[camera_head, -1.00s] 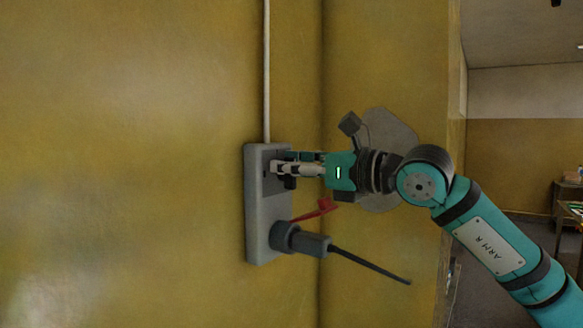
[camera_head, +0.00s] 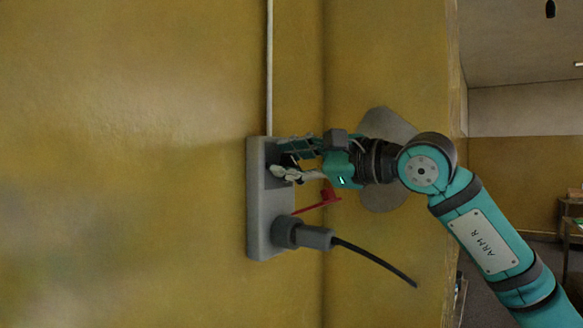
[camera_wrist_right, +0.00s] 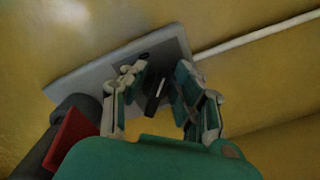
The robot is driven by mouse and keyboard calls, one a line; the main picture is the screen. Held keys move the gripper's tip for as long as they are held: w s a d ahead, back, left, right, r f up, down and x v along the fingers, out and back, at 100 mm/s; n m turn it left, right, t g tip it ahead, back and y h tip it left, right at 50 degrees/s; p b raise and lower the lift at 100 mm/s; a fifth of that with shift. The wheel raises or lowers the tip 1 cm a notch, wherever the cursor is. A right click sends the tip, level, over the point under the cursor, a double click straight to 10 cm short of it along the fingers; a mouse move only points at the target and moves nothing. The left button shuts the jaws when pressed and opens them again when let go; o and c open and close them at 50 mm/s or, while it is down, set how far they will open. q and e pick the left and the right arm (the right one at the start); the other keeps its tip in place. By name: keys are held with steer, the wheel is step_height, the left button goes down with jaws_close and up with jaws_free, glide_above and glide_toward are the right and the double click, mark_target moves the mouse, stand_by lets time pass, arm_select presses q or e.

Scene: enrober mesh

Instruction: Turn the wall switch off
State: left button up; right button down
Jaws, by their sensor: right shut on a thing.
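The wall switch is a grey box (camera_head: 257,225) fixed upright on the yellow wall. Its dark knob (camera_wrist_right: 155,92) shows between my fingers in the right wrist view. My right gripper (camera_head: 282,160) is at the upper part of the box, coming from the right, with one finger above and one below the knob. It is shut on the knob, and its fingers hide much of it in the head view. The right gripper also shows in the wrist view (camera_wrist_right: 157,78), rolled at a slant to the box. My left gripper is not in view.
Below my gripper, a dark plug (camera_head: 302,236) sticks out of the box, with a black cable (camera_head: 375,262) trailing right. A red piece (camera_head: 322,201) juts out just above the plug. A pale conduit (camera_head: 269,70) runs up from the box. A wall corner stands close on the right.

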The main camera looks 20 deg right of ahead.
steer(key=n, duration=0.4)
steer(key=n+b, duration=0.1)
steer(key=n, duration=0.1)
steer(key=shift+a+f, duration=0.15)
steer(key=shift+f, duration=0.25)
steer(key=shift+n, duration=0.3)
steer(key=c, duration=1.4)
jaws_free()
steer(key=shift+o, duration=0.2)
